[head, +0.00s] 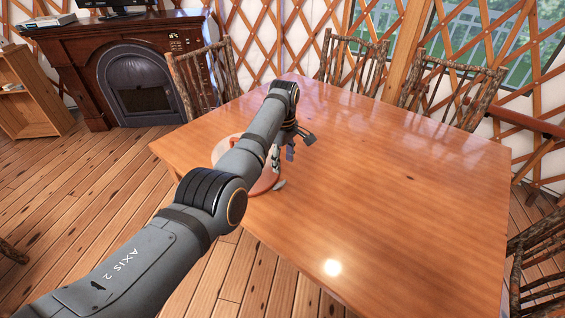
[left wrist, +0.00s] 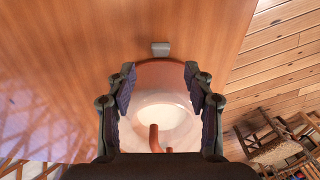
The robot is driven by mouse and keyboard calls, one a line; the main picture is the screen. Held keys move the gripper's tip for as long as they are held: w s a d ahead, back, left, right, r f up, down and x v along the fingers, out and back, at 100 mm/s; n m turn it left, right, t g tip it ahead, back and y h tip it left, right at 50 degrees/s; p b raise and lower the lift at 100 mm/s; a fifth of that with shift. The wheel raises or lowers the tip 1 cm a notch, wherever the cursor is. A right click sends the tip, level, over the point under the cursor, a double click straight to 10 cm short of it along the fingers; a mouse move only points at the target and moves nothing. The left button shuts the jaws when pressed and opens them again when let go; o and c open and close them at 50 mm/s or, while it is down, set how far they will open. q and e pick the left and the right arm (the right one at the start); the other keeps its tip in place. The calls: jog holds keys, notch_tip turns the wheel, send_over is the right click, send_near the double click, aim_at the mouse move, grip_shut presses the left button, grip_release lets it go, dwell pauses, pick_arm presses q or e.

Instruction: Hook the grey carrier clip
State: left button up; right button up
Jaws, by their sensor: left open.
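A small grey block, which looks like the grey carrier clip (left wrist: 161,48), shows just past the far rim of a round terracotta-coloured holder in the left wrist view. It also shows in the head view (head: 279,184) beside the holder. I cannot tell whether the two touch. The holder (left wrist: 158,74) has a pale inside and a curved terracotta piece (left wrist: 154,138) like a hook or post at its near side. My left gripper (left wrist: 160,72) is open and empty above the holder, its fingers spread to either side. In the head view my left arm hides much of the holder (head: 266,183).
The holder stands on a large glossy wooden table (head: 400,190), near its left edge. The table's right and front parts are clear. Rustic chairs (head: 205,80) stand around it. A fireplace (head: 135,80) and a small shelf (head: 30,95) are at the back left.

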aim_at(282, 182)
jog(key=s+r+p, duration=0.3)
jog(key=r, duration=0.1)
pick_arm(q)
jog(key=f+b, duration=0.4)
jog(key=f, duration=0.1)
jog(key=f+b, duration=0.3)
jog(key=shift+w+a+f, duration=0.1)
jog(key=shift+w+a, duration=0.1)
jog(key=shift+a, duration=0.15)
jog(key=shift+f+b, duration=0.5)
jog(key=shift+b, duration=0.05)
pick_arm(e)
notch_tip(282, 182, down, 8)
jog(key=shift+s+a, duration=0.2)
jog(key=shift+a, duration=0.1)
pick_arm(q)
jog(key=shift+c, duration=0.4)
